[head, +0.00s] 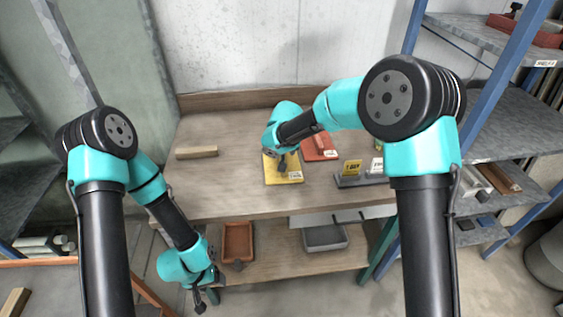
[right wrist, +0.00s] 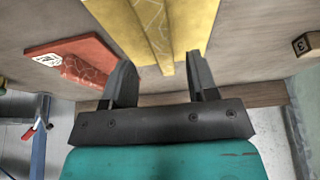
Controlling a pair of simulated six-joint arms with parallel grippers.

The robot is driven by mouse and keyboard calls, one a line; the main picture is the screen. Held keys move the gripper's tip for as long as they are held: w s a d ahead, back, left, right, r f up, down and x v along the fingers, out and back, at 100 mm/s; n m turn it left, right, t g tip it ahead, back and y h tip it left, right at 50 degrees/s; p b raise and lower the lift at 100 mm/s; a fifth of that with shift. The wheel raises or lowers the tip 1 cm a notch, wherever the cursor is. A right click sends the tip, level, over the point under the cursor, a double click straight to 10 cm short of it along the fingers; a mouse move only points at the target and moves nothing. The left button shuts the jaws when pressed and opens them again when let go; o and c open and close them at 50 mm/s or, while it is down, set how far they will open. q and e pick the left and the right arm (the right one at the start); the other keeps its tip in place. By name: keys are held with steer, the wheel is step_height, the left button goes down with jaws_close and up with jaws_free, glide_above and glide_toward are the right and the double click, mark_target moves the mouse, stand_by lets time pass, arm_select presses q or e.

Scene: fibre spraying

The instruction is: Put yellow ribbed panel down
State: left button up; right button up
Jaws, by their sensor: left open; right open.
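The yellow ribbed panel (head: 293,177) lies on the wooden bench top below my right gripper (head: 283,164). It also fills the upper middle of the right wrist view (right wrist: 188,25), its raised rib running down toward the space between the fingers. In that view my right gripper (right wrist: 164,72) is open, its two dark fingers apart at the panel's near edge. Whether a finger touches the panel is unclear. My left gripper (head: 200,299) is open and empty, low in front of the bench's left side.
A red panel (head: 320,150) lies just right of the yellow one. A wooden block (head: 197,152) is at the left of the bench top (head: 225,190). A grey holder (head: 350,181) with small signs stands at right. A red tray (head: 238,243) and grey tray (head: 325,238) sit below.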

steer(key=x, duration=0.5)
steer(key=shift+w, duration=0.1)
stand_by(0.3)
steer(key=shift+r, duration=0.1)
jaws_close()
stand_by(0.4)
